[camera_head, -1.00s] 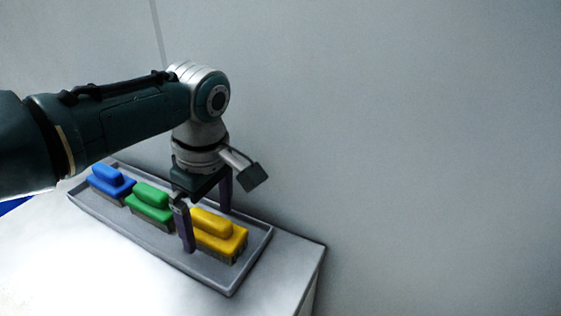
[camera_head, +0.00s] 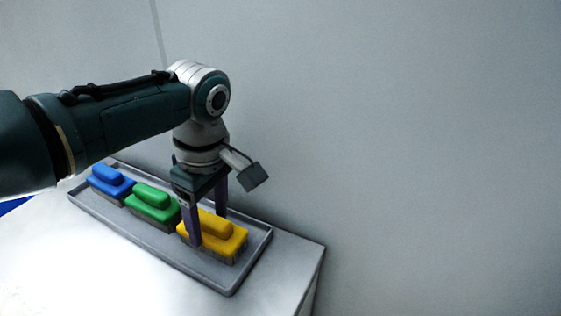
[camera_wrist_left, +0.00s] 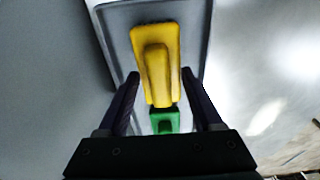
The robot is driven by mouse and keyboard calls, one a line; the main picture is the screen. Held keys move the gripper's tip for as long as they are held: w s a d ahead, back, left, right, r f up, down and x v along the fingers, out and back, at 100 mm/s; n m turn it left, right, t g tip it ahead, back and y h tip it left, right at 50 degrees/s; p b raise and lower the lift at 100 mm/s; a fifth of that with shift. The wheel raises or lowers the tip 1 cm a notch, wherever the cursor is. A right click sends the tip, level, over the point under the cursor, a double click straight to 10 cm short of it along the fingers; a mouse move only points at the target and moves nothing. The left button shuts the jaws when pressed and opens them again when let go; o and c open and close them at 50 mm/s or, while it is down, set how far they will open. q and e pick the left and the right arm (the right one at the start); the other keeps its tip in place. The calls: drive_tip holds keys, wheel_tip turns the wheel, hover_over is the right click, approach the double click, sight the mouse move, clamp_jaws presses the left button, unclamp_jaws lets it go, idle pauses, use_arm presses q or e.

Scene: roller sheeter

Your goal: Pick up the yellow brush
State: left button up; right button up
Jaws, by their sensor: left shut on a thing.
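The yellow brush (camera_head: 220,236) lies at the right end of the grey tray (camera_head: 232,282), bristles down. My left gripper (camera_head: 207,228) is shut on it, with one finger on the near side and one behind. In the left wrist view the yellow brush (camera_wrist_left: 155,62) lies between and beyond the fingers of my left gripper (camera_wrist_left: 160,82). The brush still appears to rest in the tray. My right gripper is not in view.
A green brush (camera_head: 153,203) and a blue brush (camera_head: 110,180) stand left of the yellow one in the tray. The tray lies on a white table (camera_head: 110,270) against a grey wall (camera_head: 420,130). The table's right edge is close to the tray.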

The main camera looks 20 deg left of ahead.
use_arm(q)
drive_tip(key=shift+r, duration=0.1)
wheel_tip(320, 180, up, 15)
drive_tip(key=p, duration=0.4)
wheel_tip(320, 180, up, 5)
drive_tip(key=p, duration=0.3)
hover_over(209, 216)
